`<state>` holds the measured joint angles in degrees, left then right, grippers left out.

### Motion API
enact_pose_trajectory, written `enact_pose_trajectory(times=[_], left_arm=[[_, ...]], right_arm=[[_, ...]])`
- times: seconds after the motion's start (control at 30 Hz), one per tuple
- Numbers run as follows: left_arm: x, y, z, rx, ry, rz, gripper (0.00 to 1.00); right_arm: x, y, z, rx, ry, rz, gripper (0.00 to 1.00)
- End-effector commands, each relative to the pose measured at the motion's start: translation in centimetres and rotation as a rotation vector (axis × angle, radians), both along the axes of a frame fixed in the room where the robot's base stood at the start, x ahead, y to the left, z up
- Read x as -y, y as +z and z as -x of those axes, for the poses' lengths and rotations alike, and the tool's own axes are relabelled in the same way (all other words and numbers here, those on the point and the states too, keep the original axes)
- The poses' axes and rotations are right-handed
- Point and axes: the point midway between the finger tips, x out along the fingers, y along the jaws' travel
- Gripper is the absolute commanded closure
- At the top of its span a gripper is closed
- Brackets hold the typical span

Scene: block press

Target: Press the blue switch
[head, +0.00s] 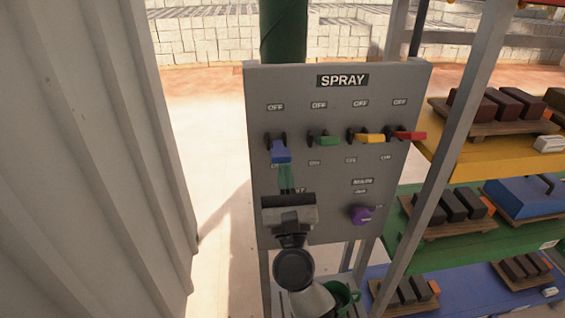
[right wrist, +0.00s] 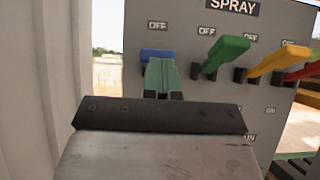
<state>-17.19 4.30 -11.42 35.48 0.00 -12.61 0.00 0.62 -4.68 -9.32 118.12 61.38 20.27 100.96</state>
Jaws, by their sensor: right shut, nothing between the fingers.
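The blue switch (head: 280,152) is the leftmost of a row of levers on the grey SPRAY panel (head: 330,220). An OFF label is above it, and the label below it is partly covered. My right gripper (head: 286,178) is shut and empty, with its green fingertips right below the blue lever in the head view. In the right wrist view, the fingertips (right wrist: 160,66) overlap the blue switch (right wrist: 153,54) and hide part of it. I cannot tell whether they touch it. My left gripper is not in view.
Green (head: 325,141), yellow (head: 370,138) and red (head: 410,135) switches stand to the right. A purple knob (head: 361,215) is lower on the panel. A corrugated wall (head: 90,160) is at left; shelves with dark blocks (head: 455,206) are at right.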

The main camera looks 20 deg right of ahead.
Motion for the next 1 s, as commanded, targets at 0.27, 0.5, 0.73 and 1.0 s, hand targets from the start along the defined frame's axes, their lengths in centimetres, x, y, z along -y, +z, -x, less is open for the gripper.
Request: enact_pose_trajectory(times=[0.27, 0.5, 0.73, 1.0], left_arm=[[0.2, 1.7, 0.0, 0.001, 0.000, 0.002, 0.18], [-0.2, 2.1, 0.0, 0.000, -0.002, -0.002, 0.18], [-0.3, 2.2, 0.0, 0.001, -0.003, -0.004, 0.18], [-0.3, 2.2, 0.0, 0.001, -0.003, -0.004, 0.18]], right_arm=[[0.0, 2.1, -0.1, 0.002, 0.001, -0.001, 1.00], [0.0, 3.0, -0.2, 0.003, 0.002, 0.000, 1.00], [0.0, 3.3, -0.3, 0.003, 0.002, 0.000, 1.00], [0.0, 3.4, -0.3, 0.004, 0.002, 0.000, 1.00]])
